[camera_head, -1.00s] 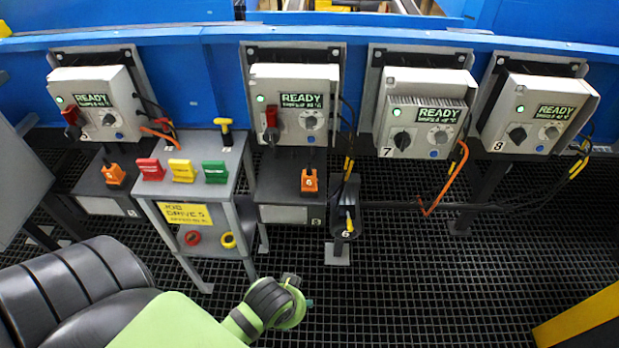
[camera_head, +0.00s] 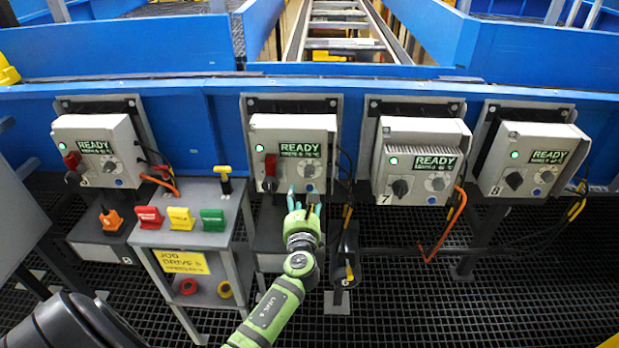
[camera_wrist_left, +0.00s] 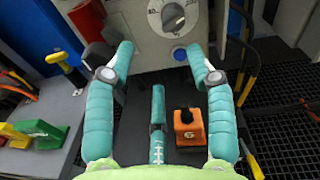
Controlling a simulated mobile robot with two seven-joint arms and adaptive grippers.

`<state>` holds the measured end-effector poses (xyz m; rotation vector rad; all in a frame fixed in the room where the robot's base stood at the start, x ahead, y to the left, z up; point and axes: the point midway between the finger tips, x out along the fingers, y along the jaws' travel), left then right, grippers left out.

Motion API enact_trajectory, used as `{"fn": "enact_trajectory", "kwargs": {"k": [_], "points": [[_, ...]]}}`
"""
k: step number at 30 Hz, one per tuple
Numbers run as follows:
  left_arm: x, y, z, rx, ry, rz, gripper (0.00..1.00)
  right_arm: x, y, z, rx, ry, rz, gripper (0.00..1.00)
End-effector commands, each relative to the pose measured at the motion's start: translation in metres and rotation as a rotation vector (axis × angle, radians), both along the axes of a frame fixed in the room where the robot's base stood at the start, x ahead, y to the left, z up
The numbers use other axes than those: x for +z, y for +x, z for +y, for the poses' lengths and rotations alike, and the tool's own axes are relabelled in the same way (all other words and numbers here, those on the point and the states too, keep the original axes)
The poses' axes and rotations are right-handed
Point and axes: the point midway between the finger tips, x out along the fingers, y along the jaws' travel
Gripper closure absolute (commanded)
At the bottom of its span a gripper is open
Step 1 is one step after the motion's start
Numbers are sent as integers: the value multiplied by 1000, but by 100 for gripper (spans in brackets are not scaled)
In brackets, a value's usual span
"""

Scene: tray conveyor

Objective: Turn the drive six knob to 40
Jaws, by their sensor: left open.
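The drive six box (camera_head: 293,150) is the second grey box from the left, with a lit READY display (camera_head: 302,150). Its round grey dial knob (camera_head: 309,169) is at the lower right of its face. The same knob shows at the top of the left wrist view (camera_wrist_left: 172,17); its setting is too small to read. My left gripper (camera_head: 304,203) is open and empty, just below and in front of the box face. In the left wrist view its teal fingers (camera_wrist_left: 160,62) are spread, with the knob beyond them, apart. My right gripper is not in view.
A red switch handle (camera_head: 270,165) sits left of the knob. A blue button (camera_wrist_left: 180,54) is below it. A stand with coloured blocks (camera_head: 180,218) is to the left. Cables (camera_head: 348,190) hang at right.

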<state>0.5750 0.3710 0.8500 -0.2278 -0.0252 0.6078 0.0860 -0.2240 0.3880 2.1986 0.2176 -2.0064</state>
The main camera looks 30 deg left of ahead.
Motion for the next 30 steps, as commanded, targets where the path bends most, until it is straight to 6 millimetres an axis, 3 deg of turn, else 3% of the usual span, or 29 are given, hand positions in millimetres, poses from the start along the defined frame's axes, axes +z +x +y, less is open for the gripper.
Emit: {"fn": "enact_trajectory", "kwargs": {"k": [3, 6, 18, 29, 30], "points": [[5, 18, -4, -48, 165, 67, 45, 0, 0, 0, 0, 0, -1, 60], [6, 28, -2, -61, 214, 87, 45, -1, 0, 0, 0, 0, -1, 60], [4, 74, 27, -60, 212, 88, 45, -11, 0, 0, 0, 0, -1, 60], [5, 81, 31, -61, 209, 87, 45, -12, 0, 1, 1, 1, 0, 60], [5, 81, 31, -61, 209, 87, 49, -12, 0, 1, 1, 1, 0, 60]]}}
